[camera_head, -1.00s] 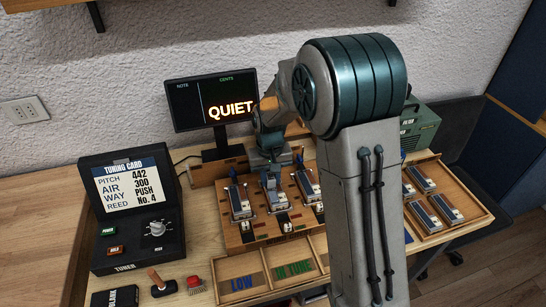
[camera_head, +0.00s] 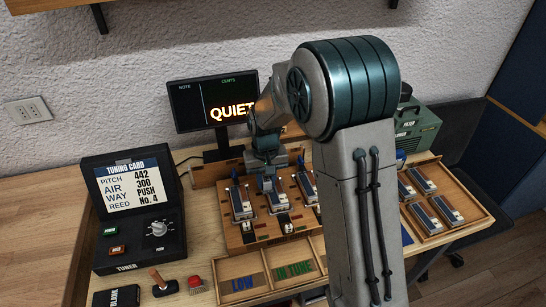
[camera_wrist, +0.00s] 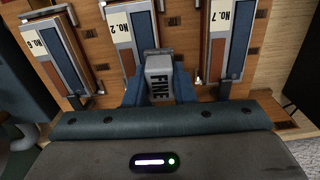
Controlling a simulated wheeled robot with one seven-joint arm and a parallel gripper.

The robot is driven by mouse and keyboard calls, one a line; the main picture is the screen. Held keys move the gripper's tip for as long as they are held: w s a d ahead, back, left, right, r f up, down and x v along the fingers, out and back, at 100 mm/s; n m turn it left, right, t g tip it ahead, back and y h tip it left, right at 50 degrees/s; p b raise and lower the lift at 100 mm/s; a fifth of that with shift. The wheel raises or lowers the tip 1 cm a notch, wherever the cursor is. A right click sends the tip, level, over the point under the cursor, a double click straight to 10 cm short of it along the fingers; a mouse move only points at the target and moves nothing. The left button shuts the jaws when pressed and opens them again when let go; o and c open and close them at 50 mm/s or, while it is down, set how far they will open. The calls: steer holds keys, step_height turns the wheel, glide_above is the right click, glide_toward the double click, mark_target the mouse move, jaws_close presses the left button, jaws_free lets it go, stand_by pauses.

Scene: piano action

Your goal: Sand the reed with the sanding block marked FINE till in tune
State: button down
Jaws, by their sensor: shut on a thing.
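My gripper (camera_wrist: 158,88) is shut on the sanding block marked FINE (camera_wrist: 158,80), with its blue fingers on either side. It is over the back end of the wooden reed stand (camera_head: 234,240), at the middle reed unit. In the wrist view the block overlaps the near end of the reed plate labelled No. 2 (camera_wrist: 125,40); I cannot tell whether they touch. A plate labelled No. 7 (camera_wrist: 228,45) lies to the right, and another labelled plate (camera_wrist: 52,50) to the left. The tuning card (camera_head: 130,184) reads pitch 442, air 300, way PUSH, reed No. 4. The display (camera_head: 212,100) reads QUIET.
A tray marked LOW and IN TUNE (camera_head: 268,262) is at the front. A tray of more reed units (camera_head: 478,216) and a green machine (camera_head: 420,130) are at right.

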steer(key=shift+w+r, duration=0.1)
steer(key=shift+r, duration=0.8)
steer(key=shift+r+p, duration=0.5)
steer(key=shift+r, duration=0.1)
steer(key=shift+r+p, duration=1.7)
steer(key=shift+r, duration=0.85)
